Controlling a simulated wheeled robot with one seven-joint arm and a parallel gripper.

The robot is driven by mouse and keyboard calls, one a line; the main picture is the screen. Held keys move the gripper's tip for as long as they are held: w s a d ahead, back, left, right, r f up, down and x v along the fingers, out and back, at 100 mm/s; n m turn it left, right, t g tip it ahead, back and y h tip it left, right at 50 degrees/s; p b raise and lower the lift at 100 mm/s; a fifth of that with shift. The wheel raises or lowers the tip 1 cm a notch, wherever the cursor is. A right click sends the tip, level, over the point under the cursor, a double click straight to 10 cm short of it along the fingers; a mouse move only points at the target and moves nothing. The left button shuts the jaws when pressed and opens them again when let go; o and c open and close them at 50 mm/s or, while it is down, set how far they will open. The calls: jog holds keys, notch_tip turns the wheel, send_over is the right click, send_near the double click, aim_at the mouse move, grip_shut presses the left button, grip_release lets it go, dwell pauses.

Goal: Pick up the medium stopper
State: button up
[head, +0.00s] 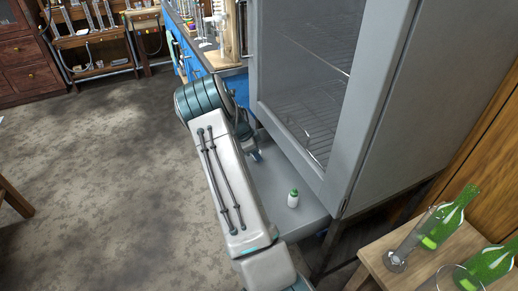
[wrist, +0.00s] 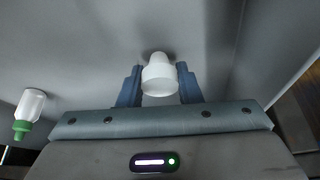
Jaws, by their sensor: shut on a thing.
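The stopper (wrist: 158,78) is white and tapered, and shows in the middle of the wrist view. My gripper (wrist: 158,86) has its two blue fingers on either side of it and is shut on it. The stopper is close to a grey surface; I cannot tell whether it still touches it. In the head view my arm hides the stopper and most of the gripper; a bit of blue finger (head: 256,155) shows beside the arm at the grey shelf.
A small white bottle with a green cap (head: 293,198) stands on the grey shelf (head: 275,185) below the glass-doored cabinet (head: 385,110). It also shows at the left of the wrist view (wrist: 31,108). A wooden table (head: 385,278) with green bottles (head: 445,220) is at lower right. Open floor lies left.

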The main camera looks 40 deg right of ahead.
jog(key=shift+s+a+r, duration=0.1)
jog(key=shift+s+a, duration=0.15)
jog(key=shift+a, duration=0.2)
jog(key=shift+s+a+r, duration=0.1)
jog(key=shift+s+a, duration=0.1)
jog(key=shift+a, duration=0.2)
notch_tip(320, 180, up, 14)
jog(key=p, duration=0.4)
jog(key=shift+d+f, duration=0.15)
jog(key=shift+f, duration=0.1)
